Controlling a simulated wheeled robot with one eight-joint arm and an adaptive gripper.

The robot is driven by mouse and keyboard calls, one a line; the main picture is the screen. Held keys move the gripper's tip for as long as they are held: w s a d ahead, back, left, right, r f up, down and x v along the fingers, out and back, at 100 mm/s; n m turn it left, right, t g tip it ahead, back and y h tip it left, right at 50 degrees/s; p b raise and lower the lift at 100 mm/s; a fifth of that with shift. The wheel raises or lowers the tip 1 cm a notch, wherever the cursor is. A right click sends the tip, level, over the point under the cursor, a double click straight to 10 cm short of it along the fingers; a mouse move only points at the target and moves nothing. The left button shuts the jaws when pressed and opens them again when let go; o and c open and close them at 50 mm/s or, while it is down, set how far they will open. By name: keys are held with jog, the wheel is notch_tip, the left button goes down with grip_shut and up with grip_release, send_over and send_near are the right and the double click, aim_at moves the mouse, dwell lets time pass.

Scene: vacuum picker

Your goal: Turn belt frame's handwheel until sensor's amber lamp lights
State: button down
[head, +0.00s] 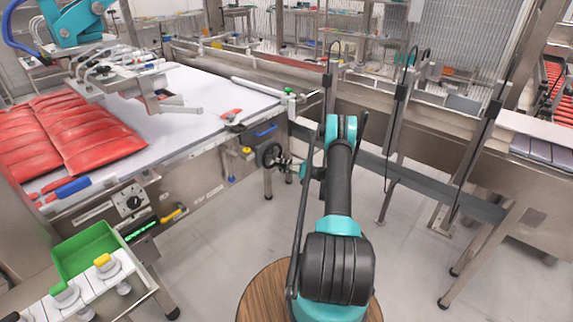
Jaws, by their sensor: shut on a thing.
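The belt frame (208,143) is a steel body under a white belt at the left. Its handwheel (268,153), dark and small, sits low at the frame's right end. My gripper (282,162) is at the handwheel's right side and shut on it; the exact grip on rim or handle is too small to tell. My arm hides part of the area to the right. Small sensor-like fittings stand at the belt's corner (291,97), with a green spot by them. I cannot make out a lit amber lamp.
Red packs (95,135) lie on the belt at the left. A teal picker arm (75,25) hangs over the belt. Posts and a steel conveyor (430,130) stand right. Floor between is clear.

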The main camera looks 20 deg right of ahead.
jog(key=shift+w+m, duration=0.1)
jog(key=shift+m, duration=0.2)
jog(key=c, duration=1.4)
grip_release()
jog(key=shift+a, duration=0.1)
jog(key=shift+v, duration=3.8)
